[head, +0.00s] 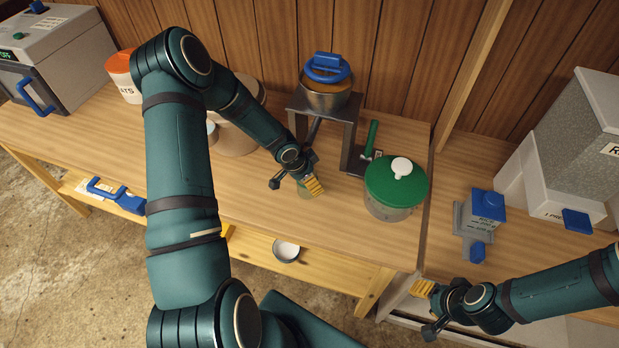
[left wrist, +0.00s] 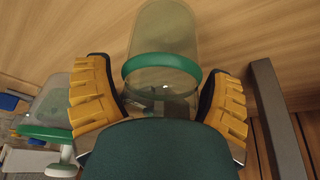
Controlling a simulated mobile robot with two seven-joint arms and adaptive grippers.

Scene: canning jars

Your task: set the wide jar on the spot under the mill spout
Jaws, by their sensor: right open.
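A clear glass jar with a green rim band (left wrist: 161,40) shows in the left wrist view; in the head view it (head: 304,193) stands on the bench, partly hidden by my left gripper. I cannot tell for sure that it is the wide jar. My left gripper (head: 297,184) is at this jar, its yellow-padded fingers apart on either side with narrow gaps. The mill (head: 325,98), with a blue handle on top, stands on a dark metal frame behind. The spot under its spout is not clear to see. My right gripper (head: 428,308) is open and empty at lower right.
A green-lidded pot (head: 395,190) with a white knob stands right of the mill. A green-handled tool (head: 371,140) is behind it. A blue-and-grey device (head: 487,212) sits on the right bench.

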